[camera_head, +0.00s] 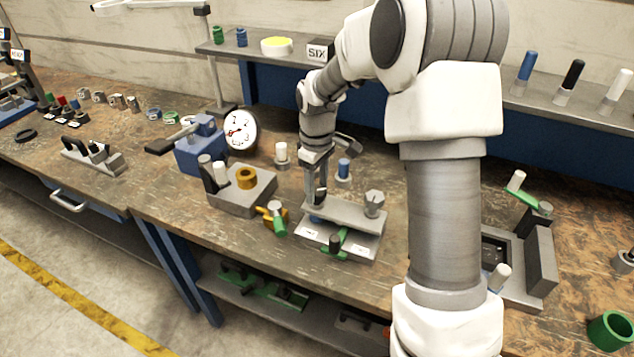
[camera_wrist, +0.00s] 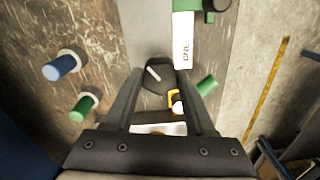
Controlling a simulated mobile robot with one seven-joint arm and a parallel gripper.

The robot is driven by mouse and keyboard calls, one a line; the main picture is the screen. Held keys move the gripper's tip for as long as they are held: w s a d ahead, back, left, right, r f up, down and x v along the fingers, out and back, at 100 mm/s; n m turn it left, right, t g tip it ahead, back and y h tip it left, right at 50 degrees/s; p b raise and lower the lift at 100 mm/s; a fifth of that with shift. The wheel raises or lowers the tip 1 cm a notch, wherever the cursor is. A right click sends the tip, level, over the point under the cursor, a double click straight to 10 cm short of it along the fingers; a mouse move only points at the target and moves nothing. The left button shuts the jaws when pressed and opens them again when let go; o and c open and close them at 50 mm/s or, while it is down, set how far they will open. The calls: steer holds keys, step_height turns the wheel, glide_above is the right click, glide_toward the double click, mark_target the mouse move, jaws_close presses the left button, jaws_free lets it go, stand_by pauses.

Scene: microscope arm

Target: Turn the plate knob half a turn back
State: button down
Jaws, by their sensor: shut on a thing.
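The plate knob (camera_wrist: 158,72) is black with a white line on top, seen between my fingers in the wrist view. The line slants slightly, running from upper left to lower right. The knob sits at the left end of a grey plate fixture (camera_head: 345,214) in the head view. My gripper (camera_head: 317,198) comes down on it from above and is shut on it. In the wrist view my gripper (camera_wrist: 160,75) has one finger on each side of the knob.
A yellow-green lever (camera_head: 276,214) and grey block (camera_head: 242,196) are left. A blue-capped peg (camera_head: 343,168) stands behind.

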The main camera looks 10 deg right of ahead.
mark_target(317, 190)
steer(key=n+p, duration=0.1)
steer(key=n, duration=0.2)
steer(key=n+p, duration=0.1)
steer(key=n, duration=0.1)
steer(key=shift+s+f+n, duration=0.15)
steer(key=shift+n, duration=0.25)
steer(key=n+p, duration=0.2)
steer(key=n, duration=0.3)
steer(key=shift+f+p, duration=0.1)
steer(key=shift+p, duration=0.25)
steer(key=shift+c, duration=1.2)
jaws_free()
step_height(317, 190, up, 18)
steer(key=shift+f+p, duration=0.15)
steer(key=shift+p, duration=0.2)
